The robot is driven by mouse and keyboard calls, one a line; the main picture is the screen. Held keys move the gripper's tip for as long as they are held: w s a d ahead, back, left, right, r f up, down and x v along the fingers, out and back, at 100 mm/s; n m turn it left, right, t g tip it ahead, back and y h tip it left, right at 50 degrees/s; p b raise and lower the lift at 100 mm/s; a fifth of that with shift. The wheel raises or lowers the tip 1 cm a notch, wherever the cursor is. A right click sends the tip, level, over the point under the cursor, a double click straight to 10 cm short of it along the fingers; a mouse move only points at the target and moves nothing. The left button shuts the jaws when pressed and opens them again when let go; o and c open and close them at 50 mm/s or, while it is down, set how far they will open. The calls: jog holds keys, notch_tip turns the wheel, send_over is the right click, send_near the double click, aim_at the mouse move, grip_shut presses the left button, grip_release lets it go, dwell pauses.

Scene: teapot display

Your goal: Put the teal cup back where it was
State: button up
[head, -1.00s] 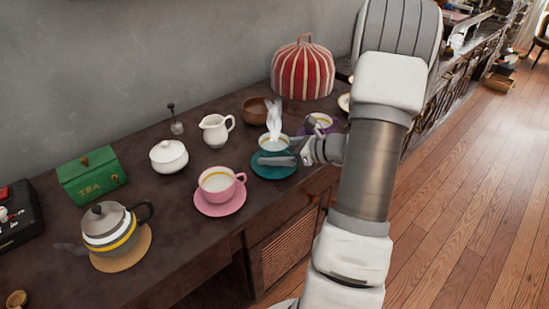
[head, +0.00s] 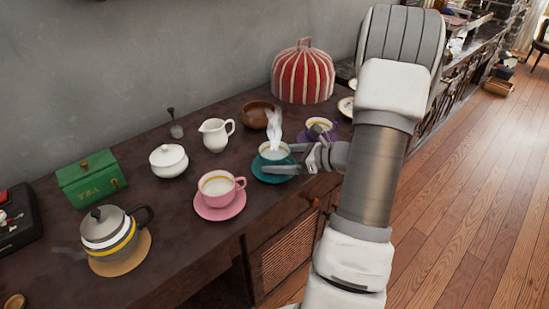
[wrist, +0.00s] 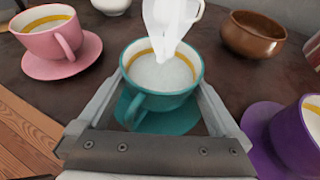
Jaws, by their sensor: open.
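The teal cup (head: 274,152) stands upright on its teal saucer (head: 270,179) near the front edge of the dark counter. The cup also shows in the wrist view (wrist: 161,85), with a pale drink, a yellow band inside and its handle toward my gripper. My gripper (wrist: 158,105) is open, with a finger on either side of the cup's near part and handle. I see no clear contact. In the head view my gripper (head: 279,160) is low at the cup's right side. White vapour hides part of the cup's far rim.
A pink cup (head: 216,185) stands on a saucer to the left, a purple cup (head: 320,127) close to the right. A brown bowl (head: 256,115) and white jug (head: 216,134) are behind. A striped red cosy (head: 303,72) stands farther back.

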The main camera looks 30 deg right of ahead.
jog(key=p+v, duration=0.2)
jog(key=v, duration=0.8)
jog(key=shift+s+r, duration=0.15)
jog(key=shift+s, duration=0.15)
jog(key=shift+d, duration=0.1)
jog(key=a+r+n+g+h+b, duration=0.15)
jog(key=a+n+g, duration=0.25)
jog(key=a+n, duration=0.45)
jog(key=a+r+n+g+p, duration=0.1)
jog(key=a+r+n+g, duration=0.4)
jog(key=a, duration=0.6)
jog(key=s+a+r+n+t+h, duration=0.2)
jog(key=a+r+n+t+h, duration=0.25)
jog(key=a+r+n, duration=0.85)
jog(key=s+d+f+n+g+h+p, duration=0.1)
jog(key=s+d+f+n+g+p, duration=0.25)
jog(key=s, duration=0.55)
notch_tip(320, 180, up, 18)
jog(key=d+t+p, duration=0.1)
jog(key=t+p, duration=0.1)
jog(key=p, duration=1.3)
jog(key=shift+d, duration=0.3)
